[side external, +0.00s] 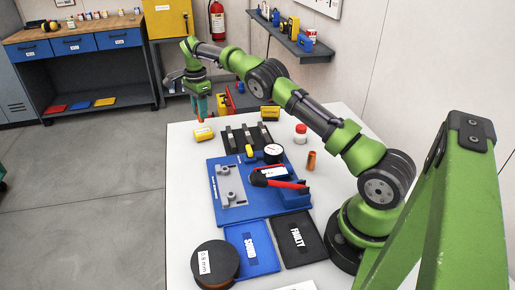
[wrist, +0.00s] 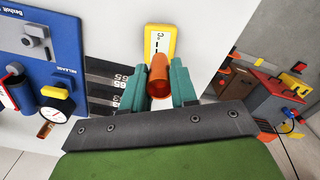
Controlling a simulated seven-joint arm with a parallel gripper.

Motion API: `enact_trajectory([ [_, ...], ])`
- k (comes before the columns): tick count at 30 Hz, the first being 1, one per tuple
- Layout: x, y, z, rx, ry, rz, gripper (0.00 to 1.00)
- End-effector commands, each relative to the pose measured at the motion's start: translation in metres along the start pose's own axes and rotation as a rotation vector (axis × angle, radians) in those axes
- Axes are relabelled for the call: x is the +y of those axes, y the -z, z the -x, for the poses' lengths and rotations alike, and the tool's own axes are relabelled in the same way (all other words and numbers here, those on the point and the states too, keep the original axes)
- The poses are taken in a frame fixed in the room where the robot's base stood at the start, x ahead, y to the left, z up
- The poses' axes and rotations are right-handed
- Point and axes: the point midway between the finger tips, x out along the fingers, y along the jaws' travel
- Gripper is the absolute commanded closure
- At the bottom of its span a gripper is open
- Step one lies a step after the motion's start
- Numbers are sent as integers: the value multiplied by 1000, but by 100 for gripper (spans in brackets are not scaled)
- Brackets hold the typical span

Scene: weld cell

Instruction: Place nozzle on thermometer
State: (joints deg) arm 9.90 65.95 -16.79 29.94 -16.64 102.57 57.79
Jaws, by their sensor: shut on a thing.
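My gripper (side external: 199,106) is shut on an orange-copper nozzle (wrist: 159,78), held between its teal fingers in the wrist view (wrist: 160,85). A yellow block with a white marked label, which looks like the thermometer (wrist: 160,40), lies on the white table just beyond the nozzle in the wrist view. In the side view the thermometer (side external: 204,134) is at the table's far left edge, below my gripper. The nozzle's lower end hangs over or close to it; I cannot tell whether they touch.
A slotted black rack (side external: 246,137) is right of the thermometer. A blue fixture plate (side external: 228,205) with a dial gauge (side external: 273,151) lies nearer. Another copper nozzle (side external: 311,160), a red-capped jar (side external: 300,134) and a second yellow block (side external: 270,113) stand on the table.

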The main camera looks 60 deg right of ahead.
Motion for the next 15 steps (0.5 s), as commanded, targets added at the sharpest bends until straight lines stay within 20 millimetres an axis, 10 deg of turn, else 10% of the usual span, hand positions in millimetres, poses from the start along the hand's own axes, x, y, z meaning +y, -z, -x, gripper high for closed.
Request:
enact_trajectory([
  [15,0,0,-34,0,1,0,100],
])
